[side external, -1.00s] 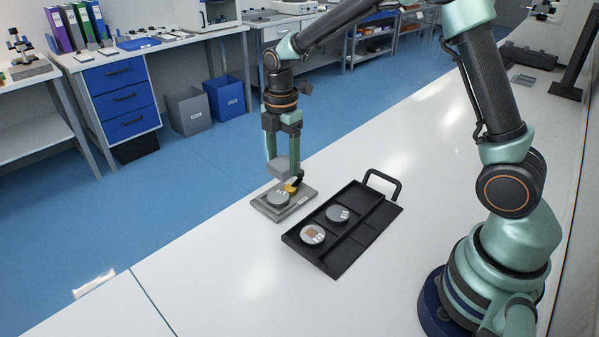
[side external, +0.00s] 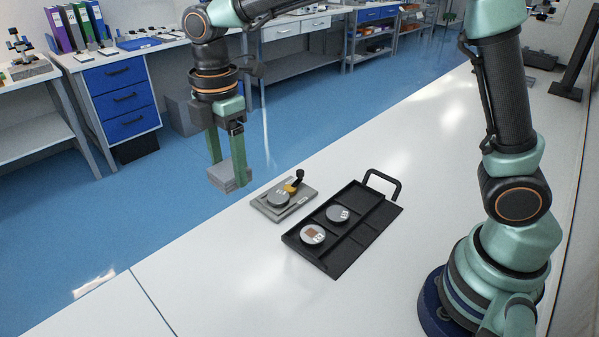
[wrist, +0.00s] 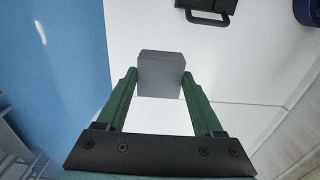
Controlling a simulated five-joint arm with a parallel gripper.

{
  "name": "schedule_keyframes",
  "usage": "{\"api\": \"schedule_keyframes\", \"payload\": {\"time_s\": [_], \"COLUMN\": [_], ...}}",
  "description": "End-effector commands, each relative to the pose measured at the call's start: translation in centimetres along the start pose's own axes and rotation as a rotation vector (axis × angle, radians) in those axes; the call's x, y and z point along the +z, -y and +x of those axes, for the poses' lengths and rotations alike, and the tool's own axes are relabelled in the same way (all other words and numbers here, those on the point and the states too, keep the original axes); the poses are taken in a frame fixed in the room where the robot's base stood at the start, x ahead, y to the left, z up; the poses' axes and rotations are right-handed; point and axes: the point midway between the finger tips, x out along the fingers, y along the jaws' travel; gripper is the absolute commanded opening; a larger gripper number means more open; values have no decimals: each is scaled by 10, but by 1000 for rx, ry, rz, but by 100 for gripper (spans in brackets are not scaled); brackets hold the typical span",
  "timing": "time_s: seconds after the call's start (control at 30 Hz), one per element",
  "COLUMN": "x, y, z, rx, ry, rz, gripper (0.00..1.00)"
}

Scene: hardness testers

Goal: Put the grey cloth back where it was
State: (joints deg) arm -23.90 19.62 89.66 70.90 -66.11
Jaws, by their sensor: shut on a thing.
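A folded grey cloth (side external: 229,174) is held in my gripper (side external: 226,166), between the two green fingers. In the wrist view the cloth (wrist: 161,74) shows as a grey block between the fingertips of my gripper (wrist: 160,78). In the side external view my gripper is shut on it and appears raised above the white table, left of a grey plate (side external: 300,206).
A black tray (side external: 362,235) with a handle (side external: 384,183) lies right of the plate. It holds two round labelled discs (side external: 338,214) (side external: 312,234). The white table (side external: 215,275) is clear at the front left. Its far edge drops to blue floor.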

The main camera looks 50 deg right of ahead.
Motion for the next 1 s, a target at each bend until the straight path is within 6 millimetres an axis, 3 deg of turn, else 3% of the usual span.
{"api": "schedule_keyframes", "payload": {"time_s": [0.17,0.7,1.0], "x": [-7,-6,-7], "y": [5,4,3], "z": [15,141,164], "rx": [-5,-4,-1], "ry": [2,2,0], "rz": [1,0,0], "gripper": [17,17,17]}}
